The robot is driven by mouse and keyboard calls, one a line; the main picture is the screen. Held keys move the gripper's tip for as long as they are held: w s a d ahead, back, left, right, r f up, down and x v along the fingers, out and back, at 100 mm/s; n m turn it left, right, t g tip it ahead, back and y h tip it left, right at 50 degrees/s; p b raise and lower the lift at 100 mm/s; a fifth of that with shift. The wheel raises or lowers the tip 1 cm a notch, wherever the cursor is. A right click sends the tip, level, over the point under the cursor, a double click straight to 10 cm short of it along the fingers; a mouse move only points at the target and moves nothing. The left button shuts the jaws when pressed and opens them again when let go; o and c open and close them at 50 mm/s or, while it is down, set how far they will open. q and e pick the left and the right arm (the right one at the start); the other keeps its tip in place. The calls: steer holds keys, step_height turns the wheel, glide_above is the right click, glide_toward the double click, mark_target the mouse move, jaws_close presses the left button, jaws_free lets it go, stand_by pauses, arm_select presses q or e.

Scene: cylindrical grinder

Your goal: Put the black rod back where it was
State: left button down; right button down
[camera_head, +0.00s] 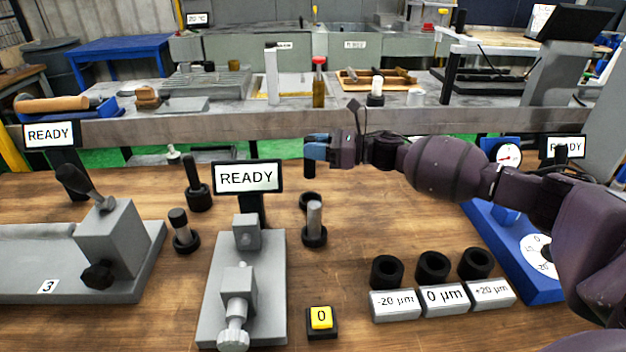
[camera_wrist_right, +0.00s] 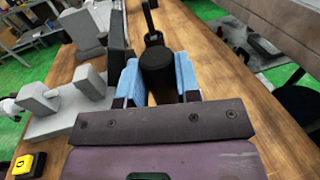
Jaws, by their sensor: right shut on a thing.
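My right gripper (camera_head: 316,151) reaches in from the right above the table and is shut on the black rod (camera_head: 310,169). The rod hangs upright below the blue fingertips, clear of the tabletop. In the right wrist view the rod's dark round top (camera_wrist_right: 157,60) sits between the blue pads of the right gripper (camera_wrist_right: 158,78). A black ring holder (camera_head: 310,200) stands below the rod and looks empty; its front is partly hidden by a grey rod. My left gripper is not in view.
A grey rod (camera_head: 314,220) stands in a black holder just in front. Two dark rods in holders (camera_head: 197,186) (camera_head: 181,231) stand left of the READY display (camera_head: 247,178). A grey gauge stand (camera_head: 272,290) and three black rings (camera_head: 432,266) are nearer me.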

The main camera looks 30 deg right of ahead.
mark_target(314, 177)
step_height(314, 177, down, 8)
steer(key=shift+r+b, duration=0.1)
steer(key=shift+b, duration=0.5)
steer(key=shift+f, duration=0.35)
steer(key=shift+f, duration=0.25)
steer(key=c, duration=1.1)
jaws_free()
steer(key=shift+o, duration=1.4)
